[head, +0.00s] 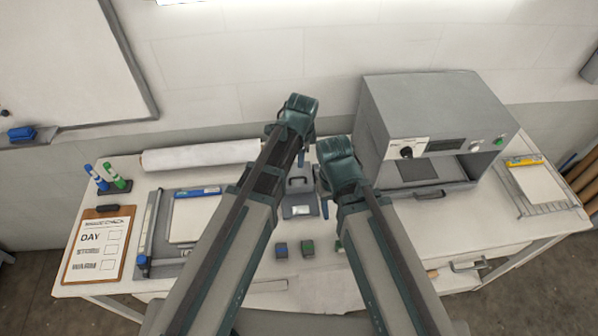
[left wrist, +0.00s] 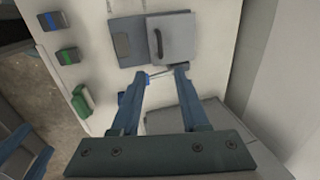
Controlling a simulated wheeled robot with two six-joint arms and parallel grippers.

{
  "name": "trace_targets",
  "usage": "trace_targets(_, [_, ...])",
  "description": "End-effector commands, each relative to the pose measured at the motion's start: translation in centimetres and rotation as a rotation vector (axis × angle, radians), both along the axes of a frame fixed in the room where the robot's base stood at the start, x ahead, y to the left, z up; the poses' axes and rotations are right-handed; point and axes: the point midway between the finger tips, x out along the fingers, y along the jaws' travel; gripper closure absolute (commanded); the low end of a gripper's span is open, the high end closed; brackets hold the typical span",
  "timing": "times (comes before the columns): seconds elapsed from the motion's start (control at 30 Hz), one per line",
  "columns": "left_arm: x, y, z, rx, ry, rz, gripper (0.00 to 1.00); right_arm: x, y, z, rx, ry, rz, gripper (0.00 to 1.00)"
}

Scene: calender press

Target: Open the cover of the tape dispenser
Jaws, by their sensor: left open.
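A grey box-like unit with a dark handle on top, which I take to be the tape dispenser (head: 299,184), stands on the bench between my arms. In the left wrist view its lid with the handle (left wrist: 187,38) is at the top, beside a darker grey plate (left wrist: 128,42). The lid looks shut. My left gripper (left wrist: 164,73) is open and empty, its fingertips near the handle edge of the unit; I cannot tell if they touch it. In the head view the left gripper (head: 301,158) is mostly hidden behind its wrist. My right gripper (head: 325,207) points down right of the unit, its jaws unclear.
A grey press (head: 440,100) stands close on the right. Small blue (head: 281,250) and green (head: 308,247) blocks lie in front. A paper trimmer (head: 150,225), a clipboard (head: 100,245) and a white roll (head: 200,154) are on the left.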

Motion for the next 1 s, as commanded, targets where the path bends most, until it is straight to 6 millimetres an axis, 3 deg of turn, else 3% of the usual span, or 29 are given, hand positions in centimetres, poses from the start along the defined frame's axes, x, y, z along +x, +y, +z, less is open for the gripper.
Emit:
trace_targets(0.27, [0.5,0.1,-2.7,0.0,0.0,0.001,0.55,0.0,0.0,-2.7,0.0,-0.001,-0.002,0.5])
trace_targets(1.0, [2.4,0.4,-12.7,0.0,0.0,0.001,0.55,0.1,0.0,-12.7,-0.001,-0.003,0.006,0.5])
